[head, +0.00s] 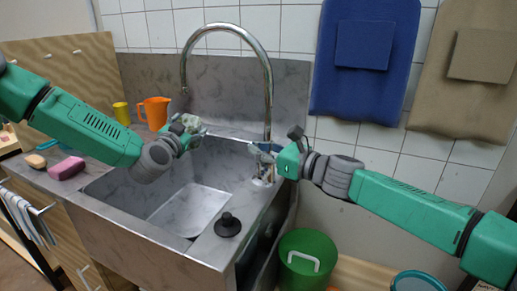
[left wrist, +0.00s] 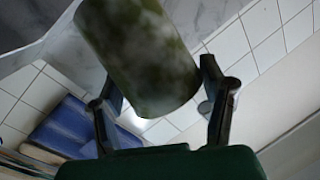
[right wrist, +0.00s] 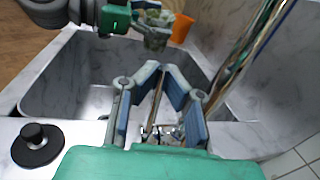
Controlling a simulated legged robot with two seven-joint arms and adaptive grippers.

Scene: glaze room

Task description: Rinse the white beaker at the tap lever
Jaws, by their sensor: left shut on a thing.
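My left gripper (head: 186,128) is shut on the white beaker (left wrist: 140,50), whose wall is mottled with green. In the head view the beaker is small and partly hidden by the fingers, over the sink and just below the spout of the tap (head: 270,90). It also shows in the right wrist view (right wrist: 156,35). No water stream is visible. My right gripper (right wrist: 161,70) is at the tap's base, its fingertips drawn together. A thin rod, apparently the tap lever (right wrist: 156,100), shows between its fingers. Whether they touch it is unclear.
The stone sink (head: 190,208) lies below both grippers. A black plug (head: 228,224) sits on its front rim. An orange jug (head: 154,112), a yellow cup (head: 121,113) and a pink sponge (head: 66,168) are at the left. A green bucket (head: 308,262) stands below, right.

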